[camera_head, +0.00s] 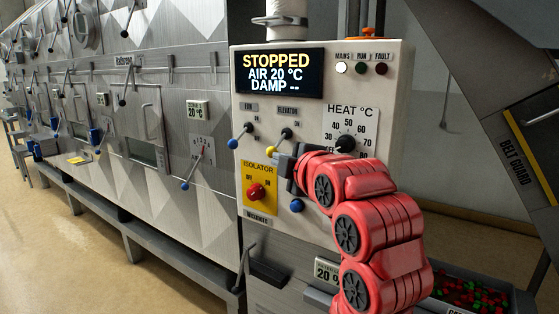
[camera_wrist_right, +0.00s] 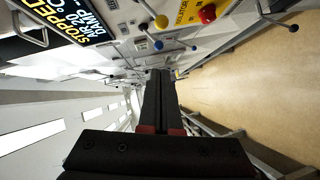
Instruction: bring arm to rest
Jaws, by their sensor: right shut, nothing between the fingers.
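My right arm (camera_head: 375,215), red with dark joint discs, reaches up from the lower right in the head view. My right gripper (camera_head: 279,165) is in front of the control panel (camera_head: 222,300), near the isolator and below the elevator lever. In the right wrist view its dark fingers (camera_wrist_right: 161,95) are together with nothing between them. Whether the gripper touches the panel cannot be told. My left gripper is not in view.
The display (camera_head: 280,73) reads STOPPED, AIR 20 °C, DAMP --. Nearby are a blue-knobbed fan lever (camera_head: 233,143), a yellow-knobbed elevator lever (camera_head: 294,151), the red isolator knob (camera_head: 256,191) and the heat dial (camera_head: 346,143). Open floor (camera_head: 100,262) lies left.

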